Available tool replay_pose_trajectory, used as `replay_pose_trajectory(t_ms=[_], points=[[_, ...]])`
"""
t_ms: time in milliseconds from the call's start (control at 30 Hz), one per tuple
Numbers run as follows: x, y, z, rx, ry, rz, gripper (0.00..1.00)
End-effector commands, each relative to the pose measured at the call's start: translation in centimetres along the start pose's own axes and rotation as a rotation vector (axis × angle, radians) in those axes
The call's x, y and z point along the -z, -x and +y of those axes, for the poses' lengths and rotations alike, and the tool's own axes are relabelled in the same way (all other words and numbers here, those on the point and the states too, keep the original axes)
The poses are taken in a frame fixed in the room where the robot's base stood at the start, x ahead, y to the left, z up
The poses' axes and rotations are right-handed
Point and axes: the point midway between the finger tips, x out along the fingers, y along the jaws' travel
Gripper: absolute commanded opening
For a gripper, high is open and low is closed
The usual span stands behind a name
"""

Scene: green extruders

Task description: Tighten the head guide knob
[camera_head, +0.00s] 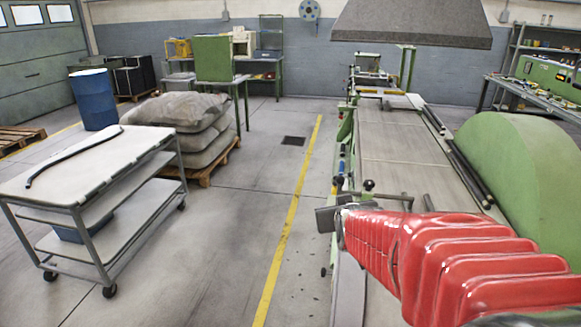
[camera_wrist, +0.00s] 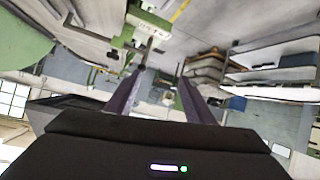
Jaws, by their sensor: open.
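A black round knob (camera_head: 368,185) stands on a cross bar of the green machine (camera_head: 400,146), just beyond my red-sleeved arm in the head view. A smaller dark knob (camera_head: 338,182) sits left of it on the machine's edge. I cannot tell for sure which is the head guide knob. My gripper (camera_head: 328,217) is beside the machine's left edge, a little nearer than the knobs and left of the black one. In the wrist view its two dark fingers (camera_wrist: 160,76) are apart with nothing between them. That view is upside down, and I cannot pick out the knob there clearly.
A grey cart (camera_head: 100,165) with a black bent rod stands at left. Grey sacks (camera_head: 180,112) on a pallet and a blue barrel (camera_head: 94,98) are behind it. A large green rounded housing (camera_head: 525,165) stands right.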

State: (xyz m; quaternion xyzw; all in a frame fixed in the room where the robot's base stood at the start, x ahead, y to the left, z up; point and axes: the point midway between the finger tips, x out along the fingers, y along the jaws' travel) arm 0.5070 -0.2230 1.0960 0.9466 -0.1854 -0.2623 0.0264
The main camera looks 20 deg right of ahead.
Motion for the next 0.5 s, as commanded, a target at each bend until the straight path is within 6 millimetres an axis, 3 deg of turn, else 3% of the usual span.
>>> replay_pose_trajectory(t_ms=[200, 500], points=[[0.4, -3.8, 3.0, 0.004, -0.006, 0.098, 0.48], [-0.1, -7.7, 7.5, 0.015, -0.030, 0.239, 0.48]])
